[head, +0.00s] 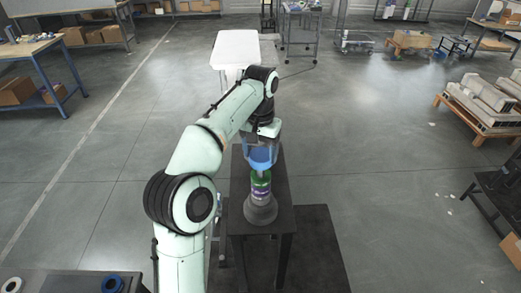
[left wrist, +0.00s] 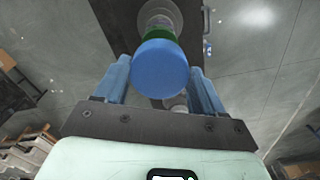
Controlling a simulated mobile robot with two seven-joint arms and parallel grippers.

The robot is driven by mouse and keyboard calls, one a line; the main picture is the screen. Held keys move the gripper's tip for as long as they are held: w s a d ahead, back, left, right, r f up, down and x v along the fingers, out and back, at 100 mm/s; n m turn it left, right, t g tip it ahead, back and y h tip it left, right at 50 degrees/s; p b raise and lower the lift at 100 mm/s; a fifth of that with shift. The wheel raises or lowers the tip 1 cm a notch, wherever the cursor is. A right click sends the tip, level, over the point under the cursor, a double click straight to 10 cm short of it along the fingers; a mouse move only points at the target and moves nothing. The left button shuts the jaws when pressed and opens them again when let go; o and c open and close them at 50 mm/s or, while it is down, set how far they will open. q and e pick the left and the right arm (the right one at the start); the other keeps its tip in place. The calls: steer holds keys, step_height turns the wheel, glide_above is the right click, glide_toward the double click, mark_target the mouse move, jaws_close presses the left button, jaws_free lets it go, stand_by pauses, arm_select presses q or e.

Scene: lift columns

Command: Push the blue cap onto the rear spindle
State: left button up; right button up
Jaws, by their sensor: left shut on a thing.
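My left gripper (head: 262,150) reaches over a small dark table (head: 280,215) and is shut on the blue cap (head: 262,158). In the left wrist view the cap (left wrist: 160,68) sits between the two blue fingers. A spindle (head: 261,187) with a green top, a purple and white label band and a grey flared base stands upright on the table, just below the cap. Whether cap and green part touch, I cannot tell. A pale round thing (left wrist: 178,103) shows partly behind the cap in the left wrist view. My right gripper is not in view.
A white-topped table (head: 236,48) stands behind the dark table. A pallet of grey parts (head: 485,105) is at the right. The floor between is clear.

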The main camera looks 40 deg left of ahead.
arm_select(q)
steer(key=shift+s+f+b, duration=0.1)
steer(key=shift+f+b, duration=0.3)
steer(key=shift+f, duration=0.7)
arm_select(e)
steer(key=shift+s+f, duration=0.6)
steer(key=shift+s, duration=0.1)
arm_select(q)
steer(key=o, duration=1.2)
steer(key=shift+c, duration=0.2)
